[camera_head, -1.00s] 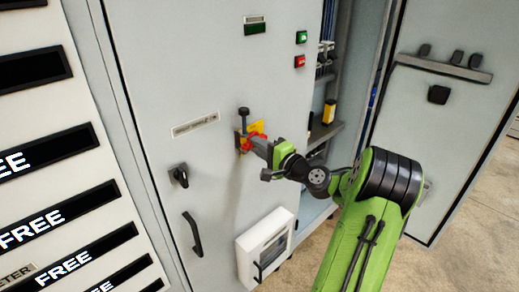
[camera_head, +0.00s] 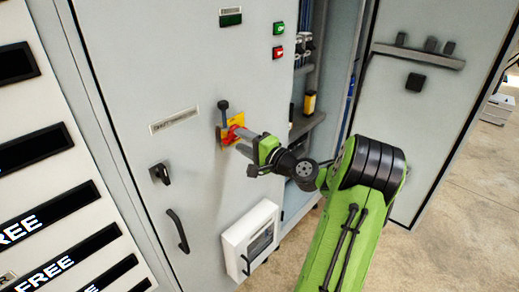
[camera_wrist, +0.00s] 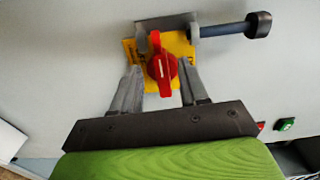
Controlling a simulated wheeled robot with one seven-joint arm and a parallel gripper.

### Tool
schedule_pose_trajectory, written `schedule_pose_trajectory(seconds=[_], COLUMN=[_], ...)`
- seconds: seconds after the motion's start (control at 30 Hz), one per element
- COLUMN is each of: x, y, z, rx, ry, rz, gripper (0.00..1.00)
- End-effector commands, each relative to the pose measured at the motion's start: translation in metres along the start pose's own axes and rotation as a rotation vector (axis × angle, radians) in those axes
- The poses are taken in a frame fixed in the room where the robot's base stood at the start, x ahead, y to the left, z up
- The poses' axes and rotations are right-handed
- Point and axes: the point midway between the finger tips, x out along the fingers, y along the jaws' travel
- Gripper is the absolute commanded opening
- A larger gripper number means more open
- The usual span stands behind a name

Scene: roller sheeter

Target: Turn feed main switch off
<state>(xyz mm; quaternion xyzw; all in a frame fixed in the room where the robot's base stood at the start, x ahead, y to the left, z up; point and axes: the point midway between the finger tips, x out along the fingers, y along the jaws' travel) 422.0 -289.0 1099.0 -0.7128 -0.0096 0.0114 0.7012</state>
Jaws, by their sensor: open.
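The feed main switch is a red rotary knob (camera_wrist: 161,68) on a yellow plate (camera_wrist: 129,50), fixed to the grey cabinet door. In the wrist view the knob's grip stands about upright, with a white mark on it. My gripper (camera_wrist: 160,82) is open, with one finger on each side of the knob and visible gaps between. In the head view my gripper (camera_head: 241,139) reaches the switch from the right and partly covers the knob (camera_head: 232,134). A grey bracket with a dark rod and black end (camera_wrist: 258,25) sits at the plate's upper edge.
Green (camera_head: 279,28) and red (camera_head: 276,53) buttons are on the door at upper right. A black handle (camera_head: 178,231), a key lock (camera_head: 160,174) and a white box (camera_head: 250,238) are lower down. An open cabinet door (camera_head: 408,120) stands at right.

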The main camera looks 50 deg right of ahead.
Motion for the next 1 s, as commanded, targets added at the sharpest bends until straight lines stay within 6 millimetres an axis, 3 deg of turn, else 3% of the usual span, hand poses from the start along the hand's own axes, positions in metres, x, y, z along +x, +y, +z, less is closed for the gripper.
schedule_pose_trajectory(seconds=[0.3, 0.5, 0.67, 1.0], x=[-0.091, -0.132, -0.142, -0.142], y=[0.001, 0.0, 0.0, 0.001], z=[-0.002, -0.001, 0.0, 0.0], rx=[0.003, 0.002, 0.002, 0.001], ry=[0.009, 0.006, 0.002, 0.001], rz=[0.0, -0.001, -0.001, 0.0], gripper=[0.44, 0.44, 0.44, 0.44])
